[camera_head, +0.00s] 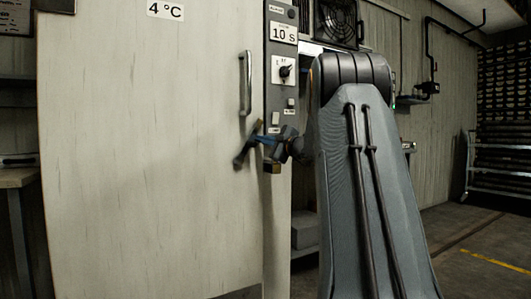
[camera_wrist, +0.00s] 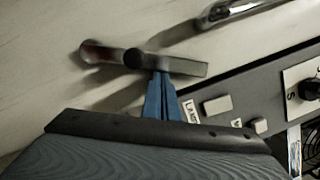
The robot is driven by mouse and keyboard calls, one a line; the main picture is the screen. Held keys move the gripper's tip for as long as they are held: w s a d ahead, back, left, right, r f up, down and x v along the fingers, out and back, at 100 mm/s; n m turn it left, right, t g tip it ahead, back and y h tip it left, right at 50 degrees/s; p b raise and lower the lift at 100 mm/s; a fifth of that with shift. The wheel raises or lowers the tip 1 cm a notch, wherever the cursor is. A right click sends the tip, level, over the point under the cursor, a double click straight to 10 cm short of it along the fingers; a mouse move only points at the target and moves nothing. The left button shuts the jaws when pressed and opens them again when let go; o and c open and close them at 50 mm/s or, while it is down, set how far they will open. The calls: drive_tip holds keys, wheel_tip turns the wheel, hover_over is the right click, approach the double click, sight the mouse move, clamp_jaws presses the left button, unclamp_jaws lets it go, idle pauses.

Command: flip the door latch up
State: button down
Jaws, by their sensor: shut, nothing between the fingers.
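The door latch (camera_head: 242,158) is a dark lever on the pale door (camera_head: 150,150), below the door's handle. In the head view it slants, its lower end to the left and its upper end to the right. In the wrist view the latch (camera_wrist: 185,66) is a grey bar with a round dark pivot and a reddish left end. My gripper (camera_head: 262,138) is beside the latch, at the door's right edge. Its blue fingers (camera_wrist: 160,82) are together and empty, with their tips right at the bar. I cannot tell whether they touch it.
A metal door handle (camera_head: 245,83) stands just above the latch. A grey control panel (camera_head: 281,55) with a knob and buttons runs along the door's right edge, close to my gripper. A rack (camera_head: 500,120) stands far right, with open floor before it.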

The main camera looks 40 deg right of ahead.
drive_tip(key=a+r+n+b, duration=0.1)
drive_tip(key=n, duration=0.1)
drive_tip(key=a+r+n+g+b, duration=0.1)
drive_tip(key=a+n, duration=0.1)
drive_tip(key=shift+w+a+r+y+b, duration=0.1)
drive_tip(key=shift+w+r+y+b, duration=0.1)
drive_tip(key=shift+y+b, duration=0.1)
drive_tip(key=shift+a+r+n+b, duration=0.25)
drive_tip(key=shift+a+n+b, duration=0.25)
drive_tip(key=shift+a+n, duration=0.2)
drive_tip(key=shift+w+a, duration=0.1)
drive_tip(key=shift+g, duration=0.3)
drive_tip(key=d, duration=0.4)
drive_tip(key=shift+s+d+f, duration=0.15)
drive_tip(key=shift+s+f, duration=0.05)
drive_tip(key=shift+s, duration=0.05)
drive_tip(key=p, duration=0.3)
approach(251, 133)
drive_tip(key=s+d, duration=0.2)
drive_tip(key=d, duration=0.1)
drive_tip(key=shift+s+f, duration=0.1)
drive_tip(key=shift+s, duration=0.3)
